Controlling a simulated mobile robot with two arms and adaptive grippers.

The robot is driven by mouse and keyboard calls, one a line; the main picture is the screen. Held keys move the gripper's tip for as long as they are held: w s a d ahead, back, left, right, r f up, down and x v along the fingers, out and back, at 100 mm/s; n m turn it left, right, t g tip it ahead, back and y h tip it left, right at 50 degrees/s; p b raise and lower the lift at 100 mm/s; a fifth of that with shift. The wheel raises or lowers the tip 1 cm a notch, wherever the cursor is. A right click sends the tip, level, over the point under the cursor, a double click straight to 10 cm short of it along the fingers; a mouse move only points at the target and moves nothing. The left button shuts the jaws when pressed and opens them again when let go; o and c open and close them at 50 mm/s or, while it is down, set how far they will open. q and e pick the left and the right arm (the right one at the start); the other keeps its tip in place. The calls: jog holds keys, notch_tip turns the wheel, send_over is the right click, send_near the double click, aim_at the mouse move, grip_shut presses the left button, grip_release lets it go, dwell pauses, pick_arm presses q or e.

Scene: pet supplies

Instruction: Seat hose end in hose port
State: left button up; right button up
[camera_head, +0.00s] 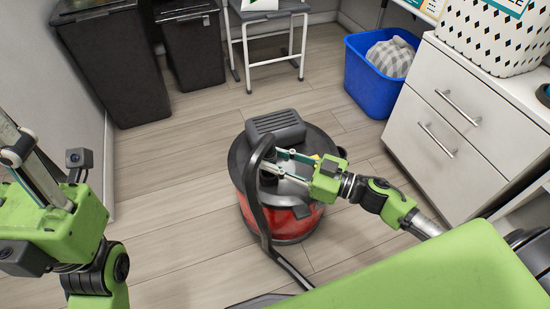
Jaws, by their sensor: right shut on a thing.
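A shop vacuum (297,224) with a red drum and dark grey lid stands on the floor in mid-view. Its black hose (256,203) rises along the drum's near left side and bends over at the top, near the lid. My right gripper (271,161) reaches in from the right above the lid. It is shut on the hose near its upper end. The fingers and the hose cover the hose end and the port, so I cannot tell whether they touch. My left gripper (28,165) is at the left edge, away from the vacuum, its fingertips partly cut off.
Dark bins (113,68) stand at the back left, with a small grey table (271,59) beside them. A blue bin (368,85) and a white drawer cabinet (445,125) are on the right. The wooden floor around the vacuum is mostly clear.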

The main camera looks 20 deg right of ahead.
jog(key=o, duration=1.2)
jog(key=shift+d, duration=0.1)
jog(key=v, duration=1.2)
